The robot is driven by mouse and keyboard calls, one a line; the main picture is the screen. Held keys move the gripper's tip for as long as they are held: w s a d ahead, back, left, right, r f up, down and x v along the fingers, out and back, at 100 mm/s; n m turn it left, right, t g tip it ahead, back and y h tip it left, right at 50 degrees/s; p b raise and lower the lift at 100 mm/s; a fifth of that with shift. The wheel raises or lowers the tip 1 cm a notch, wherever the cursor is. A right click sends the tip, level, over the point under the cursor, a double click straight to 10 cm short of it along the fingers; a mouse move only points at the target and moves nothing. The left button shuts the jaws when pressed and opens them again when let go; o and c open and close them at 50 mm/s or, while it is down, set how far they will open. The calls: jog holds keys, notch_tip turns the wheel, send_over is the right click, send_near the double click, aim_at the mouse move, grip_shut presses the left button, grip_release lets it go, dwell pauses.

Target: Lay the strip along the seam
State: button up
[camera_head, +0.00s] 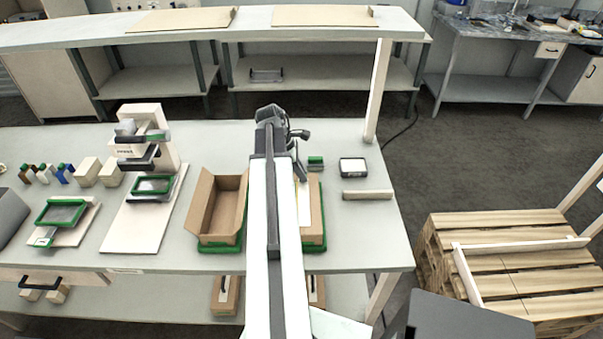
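My arm reaches forward over the work table (345,245) and hides much of what lies beneath it. My gripper (299,168) points down behind and right of the arm's end. Its fingers are mostly hidden, so I cannot tell whether they are open, shut or holding something. Below it a brown closed carton (314,222) sits on a green-edged base, its left part hidden by my arm. A pale narrow strip (303,205) shows lengthwise over the carton's top. I cannot tell whether it touches the carton or lies along the seam.
An open empty carton (219,205) stands left of my arm. A small green block (316,161), a dark-framed pad (353,167) and a wooden bar (367,195) lie to the right. A press (141,138) stands further left. A pallet (512,262) is on the floor at right.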

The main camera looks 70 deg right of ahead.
jog(key=o, duration=0.5)
jog(key=p+v, duration=0.7)
jog(key=shift+r, duration=0.35)
jog(key=shift+w, duration=0.1)
